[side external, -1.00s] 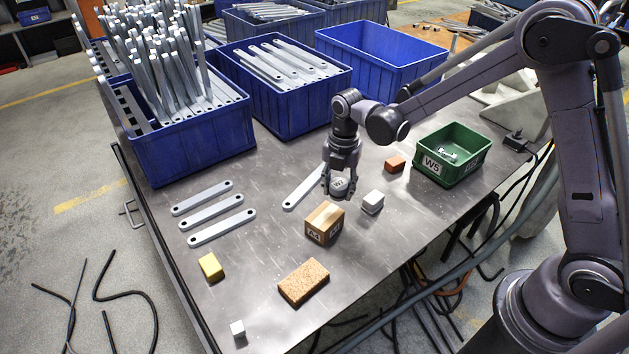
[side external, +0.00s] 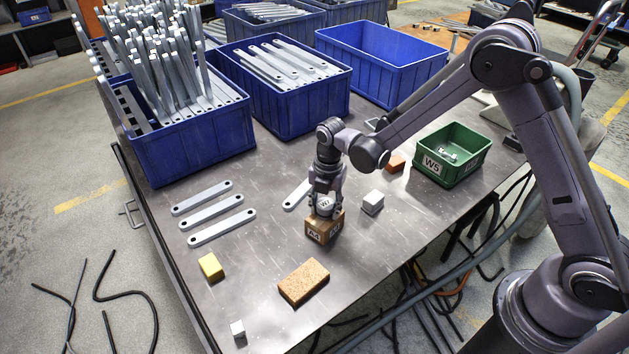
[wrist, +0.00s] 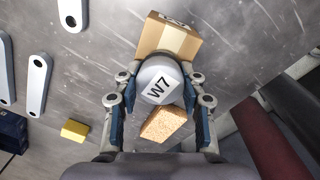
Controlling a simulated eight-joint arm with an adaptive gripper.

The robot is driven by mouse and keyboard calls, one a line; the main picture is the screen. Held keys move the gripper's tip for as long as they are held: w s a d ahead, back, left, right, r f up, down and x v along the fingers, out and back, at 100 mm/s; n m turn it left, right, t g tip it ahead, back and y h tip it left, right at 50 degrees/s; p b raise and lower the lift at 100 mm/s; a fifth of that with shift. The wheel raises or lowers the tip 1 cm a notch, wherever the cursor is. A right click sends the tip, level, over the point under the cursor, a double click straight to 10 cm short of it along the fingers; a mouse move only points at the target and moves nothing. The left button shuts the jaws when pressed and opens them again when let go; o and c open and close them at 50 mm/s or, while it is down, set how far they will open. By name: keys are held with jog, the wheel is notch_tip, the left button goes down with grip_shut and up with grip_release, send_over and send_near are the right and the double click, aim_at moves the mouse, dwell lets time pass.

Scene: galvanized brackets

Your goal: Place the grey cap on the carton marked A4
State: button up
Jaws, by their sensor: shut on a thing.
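The grey cap (wrist: 158,80) is a rounded piece with a white W7 label. My gripper (side external: 324,206) is shut on it, with a finger on each side in the wrist view. The carton marked A4 (side external: 320,233) is a small brown box standing on the metal table. My gripper and the cap are over the carton's top in the side view. The carton also shows in the wrist view (wrist: 172,38), partly hidden behind the cap. I cannot tell whether the cap touches the carton's top.
A cork-like block (side external: 303,282), a yellow block (side external: 211,267) and a light grey cube (side external: 372,202) lie around the carton. A green bin marked W5 (side external: 432,166) stands to the right. Blue bins (side external: 195,145) line the back. Flat brackets (side external: 222,227) lie left of the carton.

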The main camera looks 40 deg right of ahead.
aim_at(327, 204)
jog(key=shift+f, duration=0.15)
jog(key=o, duration=1.2)
jog(key=shift+o, duration=0.2)
notch_tip(327, 204, up, 12)
jog(key=s+d+r+m+t, duration=0.3)
jog(key=s+m, duration=0.6)
jog(key=m, duration=0.3)
jog(key=s+d+r+m+t, duration=0.3)
jog(key=s+d+r+m, duration=0.2)
jog(key=m, duration=0.7)
jog(key=shift+s+r+m+t, duration=0.4)
jog(key=shift+s+r, duration=0.6)
jog(key=shift+s, duration=1.05)
